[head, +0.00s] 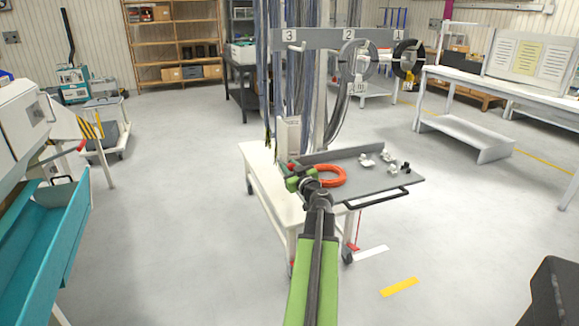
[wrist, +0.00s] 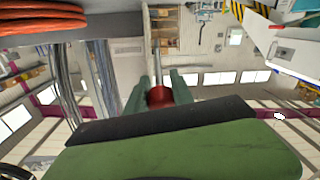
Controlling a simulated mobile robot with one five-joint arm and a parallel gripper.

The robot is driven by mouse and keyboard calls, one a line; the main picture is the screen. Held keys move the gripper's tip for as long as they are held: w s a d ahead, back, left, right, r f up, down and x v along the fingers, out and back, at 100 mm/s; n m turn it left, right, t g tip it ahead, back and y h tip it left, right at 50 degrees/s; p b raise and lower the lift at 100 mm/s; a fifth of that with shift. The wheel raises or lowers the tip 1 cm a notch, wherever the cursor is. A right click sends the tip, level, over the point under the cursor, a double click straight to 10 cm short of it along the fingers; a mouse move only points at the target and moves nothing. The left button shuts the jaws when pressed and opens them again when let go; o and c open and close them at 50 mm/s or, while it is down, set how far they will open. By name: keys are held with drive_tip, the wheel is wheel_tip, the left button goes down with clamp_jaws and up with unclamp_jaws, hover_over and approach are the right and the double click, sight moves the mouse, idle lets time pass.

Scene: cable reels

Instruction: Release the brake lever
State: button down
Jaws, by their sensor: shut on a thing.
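My gripper (head: 296,178) is at the left end of the grey tray on the white cart in the head view. In the wrist view its two green fingers (wrist: 160,84) are shut around the red knob (wrist: 160,98) of the brake lever. The lever's thin metal rod (wrist: 156,42) runs from the knob toward the top of that view. In the head view a little red (head: 291,166) shows beside the fingers; the rest of the lever is hidden or too small to make out.
An orange cable coil (head: 328,176) lies on the grey tray (head: 365,188), close right of my gripper, with small white and black fittings. A rack bar numbered 1 to 3 (head: 325,39) and hanging cables stand behind. A teal bin (head: 45,250) is at left. Floor between is clear.

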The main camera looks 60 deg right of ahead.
drive_tip(key=shift+s+d+r, duration=0.1)
drive_tip(key=shift+d, duration=0.05)
drive_tip(key=r+p, duration=0.2)
drive_tip(key=w+r+p, duration=0.1)
drive_tip(key=shift+d, duration=0.35)
drive_tip(key=shift+f, duration=0.15)
drive_tip(key=c, duration=1.2)
unclamp_jaws()
drive_tip(key=shift+c, duration=0.2)
drive_tip(key=shift+o, duration=0.6)
drive_tip(key=shift+a, duration=0.1)
